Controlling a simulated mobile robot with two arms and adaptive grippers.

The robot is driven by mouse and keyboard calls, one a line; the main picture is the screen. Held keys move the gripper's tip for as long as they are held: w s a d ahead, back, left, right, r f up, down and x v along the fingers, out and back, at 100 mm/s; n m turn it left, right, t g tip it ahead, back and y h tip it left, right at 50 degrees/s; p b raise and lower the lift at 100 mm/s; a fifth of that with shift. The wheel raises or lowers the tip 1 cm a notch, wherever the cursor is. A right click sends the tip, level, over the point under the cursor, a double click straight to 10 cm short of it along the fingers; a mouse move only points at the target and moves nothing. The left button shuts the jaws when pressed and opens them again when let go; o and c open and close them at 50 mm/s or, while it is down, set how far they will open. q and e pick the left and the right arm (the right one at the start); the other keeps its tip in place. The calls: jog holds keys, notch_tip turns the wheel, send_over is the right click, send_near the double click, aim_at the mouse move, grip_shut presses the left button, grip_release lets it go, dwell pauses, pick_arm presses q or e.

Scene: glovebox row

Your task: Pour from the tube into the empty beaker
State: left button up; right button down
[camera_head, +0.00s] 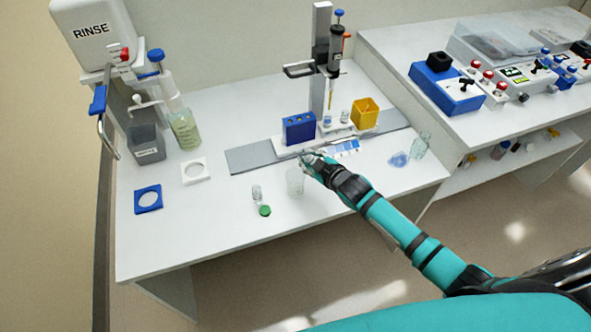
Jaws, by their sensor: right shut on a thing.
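My right gripper (307,158) is at the middle of the white bench, at the front edge of the grey mat. It is shut on the tube, which is small and mostly hidden by the fingers. A clear, empty-looking beaker (295,183) stands on the bench just below the gripper in the picture. Whether the tube touches the beaker's rim is too small to tell. A small clear vial (256,192) and a green cap (265,211) are to the left of the beaker. My left gripper is out of view.
A blue rack (299,129) stands behind the gripper, beside a pipette stand (320,60) and a yellow box (364,113). A beaker with greenish liquid (185,134) is at left. Another glass (420,146) is near the right edge.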

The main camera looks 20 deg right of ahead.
jog(key=shift+w+d+f+m+y+b, duration=0.2)
jog(key=shift+d+f+m+y+b, duration=0.7)
jog(key=shift+d+m+b, duration=0.15)
jog(key=f+b, duration=0.1)
jog(key=b, duration=0.1)
jog(key=d+f+m+y+b, duration=0.1)
jog(key=f+b, duration=0.1)
jog(key=b, duration=0.1)
jog(key=f+m+b, duration=0.1)
jog(key=b, duration=0.1)
jog(key=shift+w+d+f+y+b, duration=0.1)
jog(key=shift+d+f+y+b, duration=0.2)
jog(key=shift+b, duration=0.1)
jog(key=shift+d+f+m+b, duration=0.1)
jog(key=shift+m+b, duration=0.45)
jog(key=shift+b, duration=0.45)
